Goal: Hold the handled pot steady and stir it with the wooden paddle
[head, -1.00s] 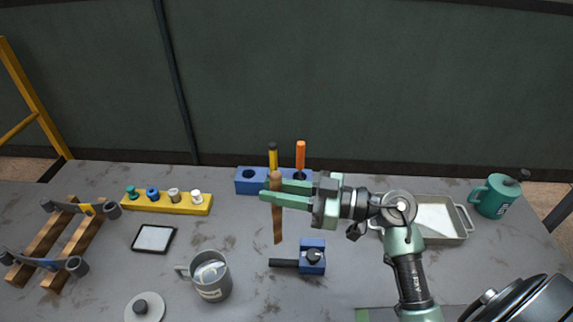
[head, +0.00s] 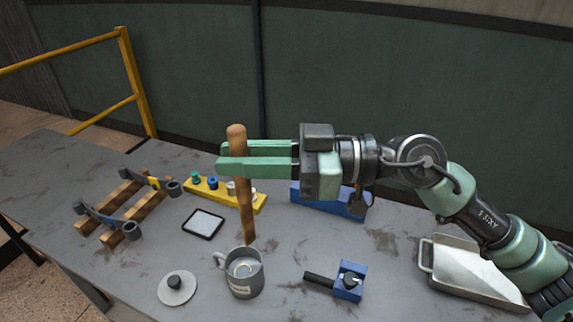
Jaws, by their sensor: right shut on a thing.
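The handled pot (head: 244,279) is a grey metal cup with a handle on its left and a pale label, standing upright and open on the table. Something light shows inside it. My right gripper (head: 228,158) is shut on the wooden paddle (head: 243,200) near its upper part. The paddle hangs nearly upright, its lower end just above or behind the pot's rim; I cannot tell whether it is inside. A round grey lid (head: 177,289) with a dark knob lies left of the pot. My left gripper is not in view.
A blue device with a black handle (head: 348,281) lies right of the pot. A yellow strip with pegs (head: 258,203), a small framed pad (head: 203,223) and a wooden rack (head: 128,207) are behind and left. A metal tray (head: 428,254) is at right.

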